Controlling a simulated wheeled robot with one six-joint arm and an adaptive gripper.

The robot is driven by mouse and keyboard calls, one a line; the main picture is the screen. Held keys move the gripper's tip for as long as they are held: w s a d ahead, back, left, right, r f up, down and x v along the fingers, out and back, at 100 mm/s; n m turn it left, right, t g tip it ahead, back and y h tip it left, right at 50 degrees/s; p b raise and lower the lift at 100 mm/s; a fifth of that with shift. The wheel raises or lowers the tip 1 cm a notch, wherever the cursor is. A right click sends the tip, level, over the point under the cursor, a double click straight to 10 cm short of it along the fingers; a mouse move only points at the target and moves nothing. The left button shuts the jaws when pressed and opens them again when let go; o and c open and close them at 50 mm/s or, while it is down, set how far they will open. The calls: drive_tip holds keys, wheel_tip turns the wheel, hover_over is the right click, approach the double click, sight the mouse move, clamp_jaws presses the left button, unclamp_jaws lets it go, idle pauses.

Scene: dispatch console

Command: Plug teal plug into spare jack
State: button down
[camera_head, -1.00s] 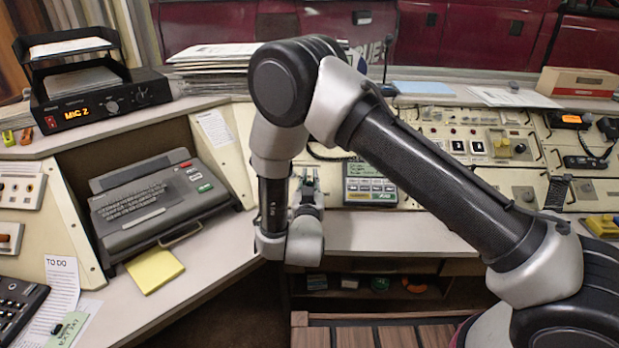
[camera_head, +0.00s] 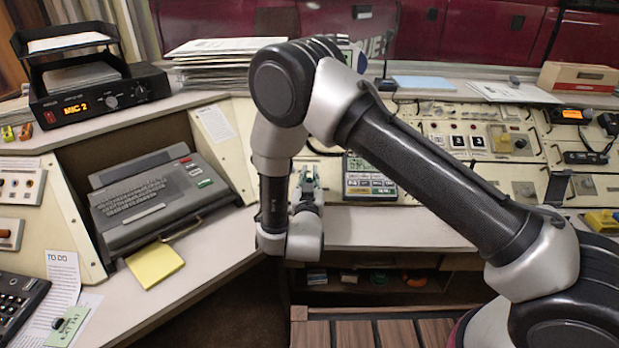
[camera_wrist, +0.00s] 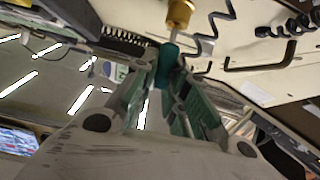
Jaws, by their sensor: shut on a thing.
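My gripper (camera_head: 307,182) is at the front of the console, left of the small green-screen unit (camera_head: 371,180). In the wrist view my gripper (camera_wrist: 168,88) is shut on the teal plug (camera_wrist: 167,62), which sits between the fingertips. A thin pale shaft runs from the plug's end toward a brass cylinder (camera_wrist: 180,15) at the top of the view. I cannot tell whether the shaft is inside the cylinder or only in line with it. The spare jack cannot be made out in the head view, where my arm covers part of the console.
A grey keyboard terminal (camera_head: 160,202) and a yellow pad (camera_head: 155,265) lie to the left. Panel switches (camera_head: 468,141) are on the right. The pale front ledge (camera_head: 400,230) is clear.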

drive_tip(key=shift+w+f, duration=0.3)
drive_tip(key=shift+f, duration=0.2)
idle(0.9)
drive_tip(key=shift+w+d+f, duration=0.15)
drive_tip(key=shift+f, duration=0.3)
idle(2.0)
drive_tip(key=shift+f, duration=0.1)
idle(0.4)
drive_tip(key=c, duration=1.4)
unclamp_jaws()
drive_tip(key=shift+o, duration=0.2)
drive_tip(key=s, duration=1.2)
drive_tip(key=shift+s+a, duration=0.2)
drive_tip(key=shift+a, duration=0.1)
drive_tip(key=shift+r, duration=0.2)
